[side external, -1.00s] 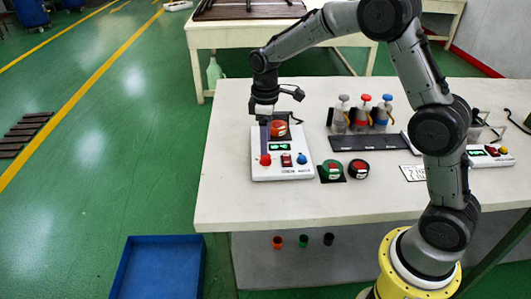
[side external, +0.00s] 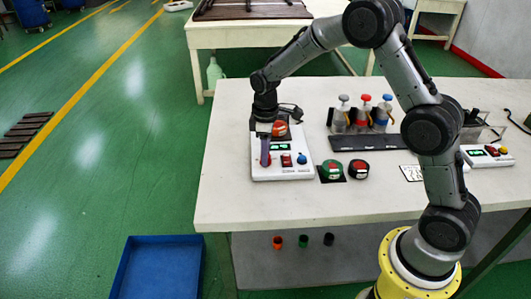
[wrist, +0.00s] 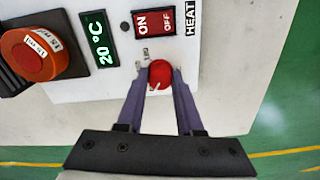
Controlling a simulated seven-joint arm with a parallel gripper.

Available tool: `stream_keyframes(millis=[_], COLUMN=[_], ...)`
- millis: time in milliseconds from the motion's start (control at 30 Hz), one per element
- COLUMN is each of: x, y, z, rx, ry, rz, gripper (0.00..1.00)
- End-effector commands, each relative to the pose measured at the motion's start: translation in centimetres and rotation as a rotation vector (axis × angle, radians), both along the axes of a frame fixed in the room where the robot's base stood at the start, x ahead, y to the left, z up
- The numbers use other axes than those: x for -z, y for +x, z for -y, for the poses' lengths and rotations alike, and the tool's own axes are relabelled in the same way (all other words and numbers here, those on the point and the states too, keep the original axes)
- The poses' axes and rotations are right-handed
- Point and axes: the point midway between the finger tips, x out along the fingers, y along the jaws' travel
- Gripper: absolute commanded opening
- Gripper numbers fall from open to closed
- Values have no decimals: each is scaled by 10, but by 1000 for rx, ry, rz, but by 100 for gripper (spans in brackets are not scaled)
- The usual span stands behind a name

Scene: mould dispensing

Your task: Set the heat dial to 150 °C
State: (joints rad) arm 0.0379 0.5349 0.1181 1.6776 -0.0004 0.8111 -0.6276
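The heat dial is a red round knob (wrist: 159,74) on the white heater box, below the ON/OFF switch in the wrist view. A white mark shows on its lower left edge. The green display (wrist: 100,38) reads 20 °C. My gripper (wrist: 160,78) has its two purple fingers down on either side of the knob, their tips beside it. No clear gap shows between fingers and knob, but whether they press on it I cannot tell. In the side view, a purple finger (side external: 265,152) hides most of the dial.
A red ON/OFF switch (wrist: 154,22) sits close to the dial. An orange round container (wrist: 38,53) stands on the box's dark plate. A blue knob (side external: 301,159) is on the box's right. Green (side external: 332,170) and black (side external: 358,169) round containers stand to the right; bottles (side external: 362,118) stand behind.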

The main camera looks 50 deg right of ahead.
Motion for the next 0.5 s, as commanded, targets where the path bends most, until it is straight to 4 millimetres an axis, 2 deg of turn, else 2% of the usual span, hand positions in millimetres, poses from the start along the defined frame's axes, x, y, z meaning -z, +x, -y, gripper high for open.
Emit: stream_keyframes(millis=[33,100,500], x=[0,0,-1], y=[0,0,0], z=[0,0,0], rx=[0,0,43], ry=[0,0,1], rz=[0,0,1], gripper=[8,0,0])
